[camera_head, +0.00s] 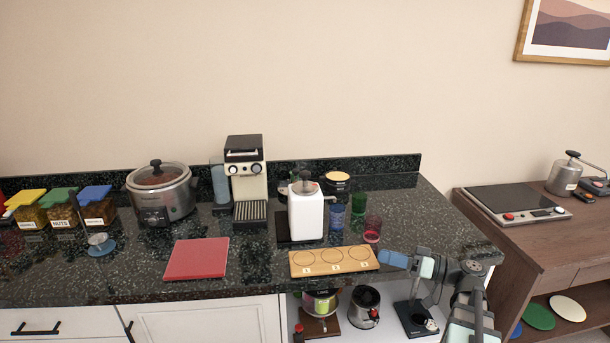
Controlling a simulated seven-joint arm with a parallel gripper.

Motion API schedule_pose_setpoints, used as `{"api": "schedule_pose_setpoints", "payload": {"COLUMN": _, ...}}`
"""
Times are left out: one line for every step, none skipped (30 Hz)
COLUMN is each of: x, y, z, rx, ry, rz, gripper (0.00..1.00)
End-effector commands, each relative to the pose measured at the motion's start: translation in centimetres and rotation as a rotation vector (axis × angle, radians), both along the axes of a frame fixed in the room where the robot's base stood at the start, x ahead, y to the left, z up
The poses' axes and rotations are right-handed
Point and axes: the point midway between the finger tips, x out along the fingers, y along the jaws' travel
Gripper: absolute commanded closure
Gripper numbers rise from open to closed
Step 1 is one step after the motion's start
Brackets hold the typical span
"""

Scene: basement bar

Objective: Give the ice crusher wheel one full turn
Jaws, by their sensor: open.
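A white box-shaped appliance (306,215) with a metal top stands upright on a dark base on the counter, right of the coffee machine. It looks like the ice crusher. A small crank or wheel part (329,198) shows at its right side, too small to make out well. My gripper (393,259) is at the counter's front edge, right of the wooden board and in front and to the right of the appliance. It is apart from the appliance, points left, and is open with nothing seen in it.
A wooden board (303,269) with round recesses lies in front of the appliance. Blue, green and red glasses (372,230) stand close on its right. A red board (197,259) lies left. A silver pot with a crank (563,177) stands on the right cabinet.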

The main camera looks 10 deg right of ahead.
Motion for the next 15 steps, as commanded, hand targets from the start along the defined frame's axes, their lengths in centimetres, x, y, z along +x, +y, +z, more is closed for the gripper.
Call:
{"api": "schedule_pose_setpoints", "payload": {"x": 1.8, "y": 0.0, "z": 0.8, "rx": -0.022, "ry": -0.033, "rz": 0.007, "gripper": 0.40}}
{"api": "schedule_pose_setpoints", "payload": {"x": 2.6, "y": 0.1, "z": 1.3, "rx": -0.037, "ry": -0.055, "rz": 0.011, "gripper": 0.40}}
{"api": "schedule_pose_setpoints", "payload": {"x": 3.8, "y": 0.3, "z": 2.0, "rx": -0.056, "ry": -0.085, "rz": 0.015, "gripper": 0.40}}
{"api": "schedule_pose_setpoints", "payload": {"x": 4.7, "y": 0.5, "z": 2.6, "rx": -0.072, "ry": -0.109, "rz": 0.019, "gripper": 0.40}}
{"api": "schedule_pose_setpoints", "payload": {"x": 5.6, "y": 0.7, "z": 3.2, "rx": -0.088, "ry": -0.136, "rz": 0.023, "gripper": 0.40}}
{"api": "schedule_pose_setpoints", "payload": {"x": 7.0, "y": 1.1, "z": 4.1, "rx": -0.111, "ry": -0.172, "rz": 0.027, "gripper": 0.40}}
{"api": "schedule_pose_setpoints", "payload": {"x": 8.1, "y": 1.4, "z": 5.0, "rx": -0.129, "ry": -0.203, "rz": 0.032, "gripper": 0.40}}
{"api": "schedule_pose_setpoints", "payload": {"x": 9.2, "y": 1.8, "z": 5.8, "rx": -0.147, "ry": -0.234, "rz": 0.037, "gripper": 0.40}}
{"api": "schedule_pose_setpoints", "payload": {"x": 10.6, "y": 2.3, "z": 7.0, "rx": -0.171, "ry": -0.276, "rz": 0.042, "gripper": 0.40}}
{"api": "schedule_pose_setpoints", "payload": {"x": 11.6, "y": 2.7, "z": 7.8, "rx": -0.187, "ry": -0.307, "rz": 0.045, "gripper": 0.40}}
{"api": "schedule_pose_setpoints", "payload": {"x": 12.6, "y": 3.2, "z": 8.7, "rx": -0.203, "ry": -0.337, "rz": 0.050, "gripper": 0.40}}
{"api": "schedule_pose_setpoints", "payload": {"x": 13.7, "y": 3.8, "z": 9.7, "rx": -0.223, "ry": -0.374, "rz": 0.053, "gripper": 0.40}}
{"api": "schedule_pose_setpoints", "payload": {"x": 14.5, "y": 4.2, "z": 10.5, "rx": -0.236, "ry": -0.401, "rz": 0.056, "gripper": 0.40}}
{"api": "schedule_pose_setpoints", "payload": {"x": 15.1, "y": 4.6, "z": 11.2, "rx": -0.247, "ry": -0.423, "rz": 0.060, "gripper": 0.40}}
{"api": "schedule_pose_setpoints", "payload": {"x": 15.8, "y": 5.1, "z": 12.0, "rx": -0.261, "ry": -0.451, "rz": 0.062, "gripper": 0.40}}
